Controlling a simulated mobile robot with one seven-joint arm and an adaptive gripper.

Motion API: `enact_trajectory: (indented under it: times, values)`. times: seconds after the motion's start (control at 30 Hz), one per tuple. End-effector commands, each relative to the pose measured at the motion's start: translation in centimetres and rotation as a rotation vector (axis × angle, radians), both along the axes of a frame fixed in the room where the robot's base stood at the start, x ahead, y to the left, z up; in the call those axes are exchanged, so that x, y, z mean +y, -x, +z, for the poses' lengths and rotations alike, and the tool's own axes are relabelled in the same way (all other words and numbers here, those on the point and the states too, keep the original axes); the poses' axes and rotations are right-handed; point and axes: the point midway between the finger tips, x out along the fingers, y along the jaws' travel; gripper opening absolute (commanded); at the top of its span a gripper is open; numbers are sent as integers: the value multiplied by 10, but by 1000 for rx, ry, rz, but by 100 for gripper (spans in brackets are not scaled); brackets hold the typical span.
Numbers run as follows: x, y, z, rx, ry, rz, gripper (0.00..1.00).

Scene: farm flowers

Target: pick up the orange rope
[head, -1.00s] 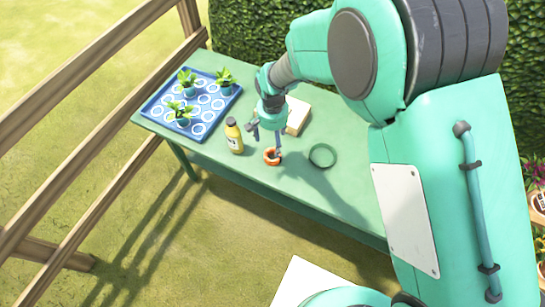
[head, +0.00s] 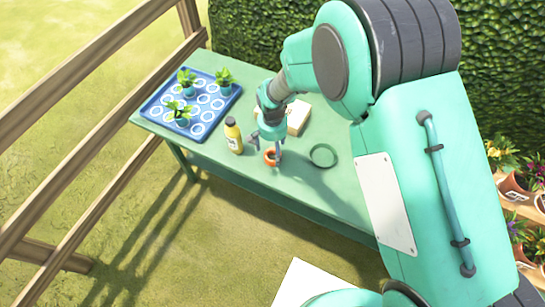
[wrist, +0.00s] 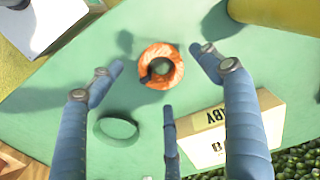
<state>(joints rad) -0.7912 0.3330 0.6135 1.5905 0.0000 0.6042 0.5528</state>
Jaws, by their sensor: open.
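The orange rope (head: 270,156) is a small coiled ring lying on the green table (head: 315,196) near its front edge. In the wrist view the orange rope (wrist: 161,66) lies ahead of and between my spread fingers, with a dark spot in its middle. My gripper (head: 267,143) is open and empty, just over the rope in the head view, and one finger hides part of it. In the wrist view my gripper (wrist: 160,80) shows its fingers apart, none visibly touching the rope.
A yellow bottle (head: 233,135) stands just left of the rope. A green ring (head: 323,155) lies to the right, and a light box (head: 297,117) sits behind. A blue tray (head: 152,109) with potted plants is at the table's left end. A wooden fence (head: 80,75) runs at left.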

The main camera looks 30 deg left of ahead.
Motion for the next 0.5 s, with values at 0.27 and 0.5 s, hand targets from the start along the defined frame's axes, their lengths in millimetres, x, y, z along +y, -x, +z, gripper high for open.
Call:
enact_trajectory:
  times: [0.27, 0.5]
  values:
    - [1, 0, -34, 2, 1, 0, 78]
    - [1, -1, -46, 0, 0, 0, 78]
